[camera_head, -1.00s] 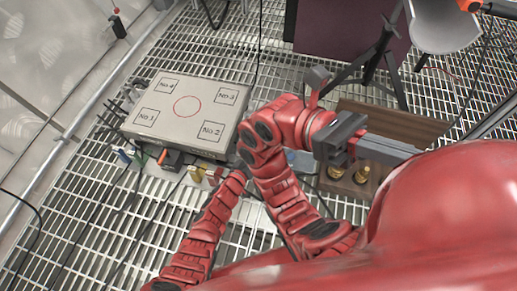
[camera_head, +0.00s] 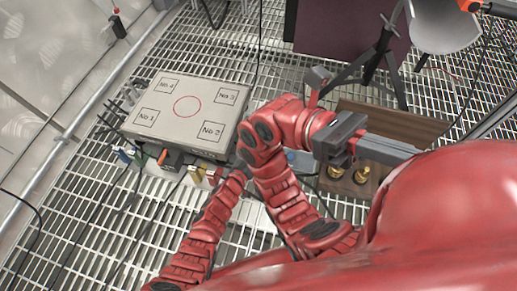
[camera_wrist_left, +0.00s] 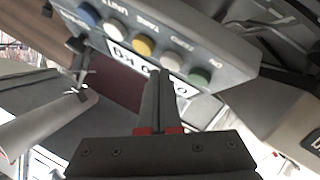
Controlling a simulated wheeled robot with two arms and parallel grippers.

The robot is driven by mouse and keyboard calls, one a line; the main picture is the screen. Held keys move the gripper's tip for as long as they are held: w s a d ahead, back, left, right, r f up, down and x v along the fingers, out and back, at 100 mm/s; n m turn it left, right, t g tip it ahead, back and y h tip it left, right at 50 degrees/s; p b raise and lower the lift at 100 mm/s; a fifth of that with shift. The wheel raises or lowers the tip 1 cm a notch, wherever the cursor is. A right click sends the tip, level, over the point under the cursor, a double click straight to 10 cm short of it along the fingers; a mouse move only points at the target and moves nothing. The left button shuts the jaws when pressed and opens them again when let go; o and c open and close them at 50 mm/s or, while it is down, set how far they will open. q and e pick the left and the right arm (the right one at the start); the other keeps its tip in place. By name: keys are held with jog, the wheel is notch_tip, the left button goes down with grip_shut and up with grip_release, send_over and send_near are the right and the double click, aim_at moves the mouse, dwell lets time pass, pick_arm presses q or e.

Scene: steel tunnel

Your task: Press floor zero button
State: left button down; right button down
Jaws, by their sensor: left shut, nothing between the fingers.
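In the left wrist view a grey panel (camera_wrist_left: 227,60) carries a row of round buttons labelled UNITS, TARE, ZERO and ON. The white button by the ZERO label (camera_wrist_left: 172,62) sits between a yellow button (camera_wrist_left: 143,45) and a green button (camera_wrist_left: 200,76). A lit display (camera_wrist_left: 135,60) runs beside the row. My left gripper (camera_wrist_left: 158,76) is shut and empty, its tips in front of the display near the yellow and ZERO buttons. I cannot tell whether they touch. In the head view my left gripper (camera_head: 405,150) points right, beside my red body. The buttons do not show there. My right gripper is out of view.
A platform (camera_head: 190,106) marked No.1 to No.4 lies on the grating left of my arm. A wooden box (camera_head: 405,123) with brass pieces (camera_head: 361,174) lies by my gripper.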

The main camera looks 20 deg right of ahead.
pick_arm(q)
jog(key=shift+f, duration=0.1)
dwell(0.3)
jog(key=shift+w+d+f, duration=0.1)
jog(key=shift+w+f, duration=0.1)
jog(key=shift+f, duration=0.15)
jog(key=shift+r, duration=0.15)
jog(key=shift+s+r+p, duration=0.2)
jog(key=shift+r+p, duration=0.25)
jog(key=shift+p, duration=0.1)
jog(key=shift+f, duration=0.1)
